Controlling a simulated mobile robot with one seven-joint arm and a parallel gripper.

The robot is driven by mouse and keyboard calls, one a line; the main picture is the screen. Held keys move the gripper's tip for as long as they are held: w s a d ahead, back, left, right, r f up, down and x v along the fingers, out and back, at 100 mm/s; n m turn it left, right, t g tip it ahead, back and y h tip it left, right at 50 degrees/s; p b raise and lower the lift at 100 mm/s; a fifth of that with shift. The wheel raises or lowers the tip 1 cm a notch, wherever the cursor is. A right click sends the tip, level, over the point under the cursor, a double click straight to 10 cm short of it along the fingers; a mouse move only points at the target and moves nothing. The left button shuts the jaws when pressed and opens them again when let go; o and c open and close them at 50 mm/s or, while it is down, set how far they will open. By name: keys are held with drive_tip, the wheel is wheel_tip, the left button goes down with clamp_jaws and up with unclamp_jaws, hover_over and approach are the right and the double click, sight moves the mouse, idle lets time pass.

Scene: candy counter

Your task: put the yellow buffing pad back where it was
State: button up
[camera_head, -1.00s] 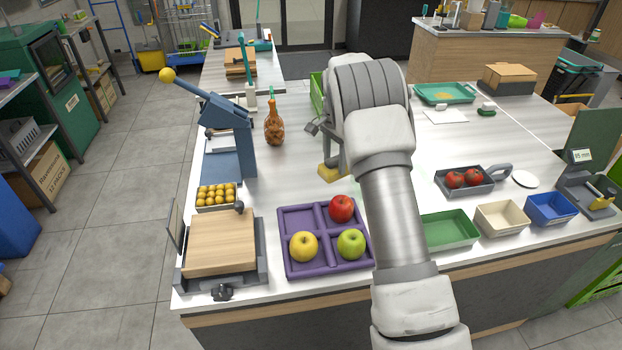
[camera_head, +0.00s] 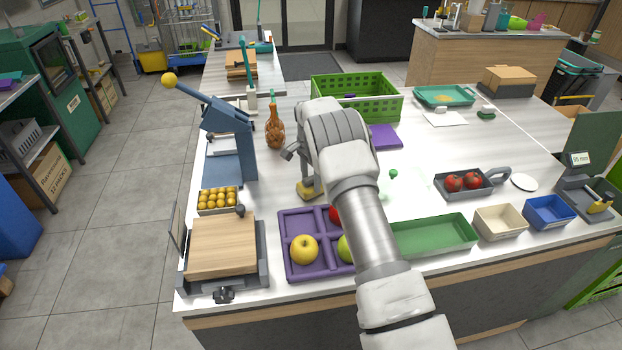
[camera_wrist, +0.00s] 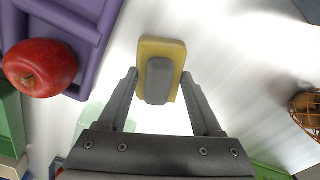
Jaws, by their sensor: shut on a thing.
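The yellow buffing pad (camera_head: 308,192) with a grey grip on its back shows below my gripper (camera_head: 311,181), left of the counter's middle. In the wrist view the pad (camera_wrist: 177,50) lies at the fingertips, its grey grip between the two fingers of my gripper (camera_wrist: 160,78). My gripper is shut on the pad. I cannot tell whether the pad touches the counter (camera_head: 400,215) or hangs just above it.
A purple divided tray (camera_head: 283,240) with apples is just in front, partly behind my arm. A bottle with an orange wrap (camera_head: 274,130) and a blue lever press (camera_head: 240,150) stand at the left. A green crate (camera_head: 385,107) and purple square (camera_head: 384,136) are behind.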

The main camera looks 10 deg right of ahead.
drive_tip(key=shift+f, duration=0.2)
drive_tip(key=o, duration=1.4)
drive_tip(key=shift+o, duration=0.2)
